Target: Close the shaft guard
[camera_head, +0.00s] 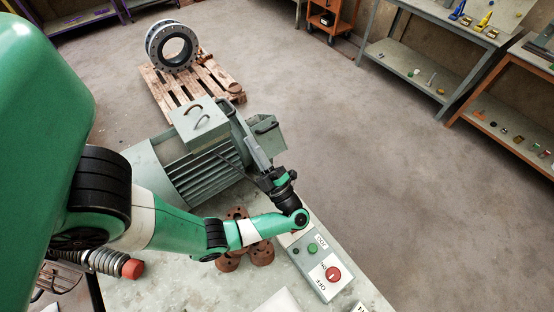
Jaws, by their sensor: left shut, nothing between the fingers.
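A grey-green finned motor (205,173) sits on the pale worktable. A box-like part with a curved handle (203,121) is on its top, and a lighter grey-green housing (267,134) juts out at its right end. I cannot tell for certain which part is the shaft guard or how far it stands open. My left gripper (257,155) is beside the motor's right end, in front of the housing, with its fingers pointing up and left. It is shut and empty. I cannot tell whether it touches the housing. My right gripper is not in view.
A control box with a red knob (332,273) and a green button (312,249) lies on the table's right side. Rusty flanges (262,252) sit below my left forearm. A wooden pallet (211,78) with a large pipe ring (172,47) is behind. The floor at right is clear.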

